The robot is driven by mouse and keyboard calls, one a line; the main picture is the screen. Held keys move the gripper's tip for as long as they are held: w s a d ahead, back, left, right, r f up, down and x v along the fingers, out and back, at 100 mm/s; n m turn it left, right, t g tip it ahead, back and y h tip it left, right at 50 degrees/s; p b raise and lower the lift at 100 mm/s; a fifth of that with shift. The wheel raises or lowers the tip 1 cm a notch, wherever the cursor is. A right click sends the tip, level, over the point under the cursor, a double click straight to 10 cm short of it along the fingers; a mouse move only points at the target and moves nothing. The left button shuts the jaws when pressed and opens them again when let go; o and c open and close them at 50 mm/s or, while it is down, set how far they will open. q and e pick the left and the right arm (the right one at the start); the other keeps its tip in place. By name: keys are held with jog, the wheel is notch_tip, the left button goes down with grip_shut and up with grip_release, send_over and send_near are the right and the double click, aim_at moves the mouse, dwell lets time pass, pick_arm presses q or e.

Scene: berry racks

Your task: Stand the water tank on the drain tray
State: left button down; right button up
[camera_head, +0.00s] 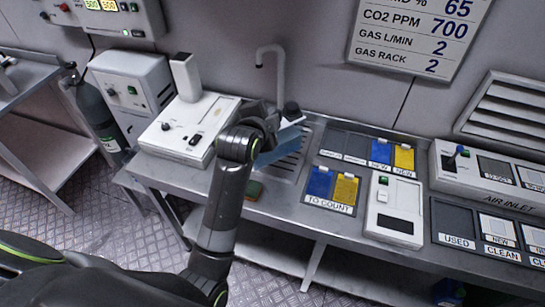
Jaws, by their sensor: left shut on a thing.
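The water tank (277,150) is a translucent blue box with a pale top edge. It looks tilted, over the grooved drain tray (291,168) beside the sink tap. My left gripper (275,124) is shut on the tank at its upper part; my wrist hides part of the tank and the fingers. I cannot tell whether the tank's bottom touches the tray. My right gripper is not in view.
A tall curved tap (281,70) and a dark round knob stand behind the tray. A white machine (185,130) is close on the left. Labelled trays with blue and yellow packs (332,188) are on the right.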

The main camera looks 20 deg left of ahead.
pick_arm(q)
jog(key=p, duration=0.1)
send_over(270, 162)
jog(key=w, duration=0.1)
jog(key=shift+a+f, duration=0.1)
jog(key=shift+f, duration=4.15)
jog(key=c, duration=1.9)
grip_release()
jog(key=shift+f, duration=0.2)
jog(key=o, duration=0.4)
jog(key=shift+r, duration=0.1)
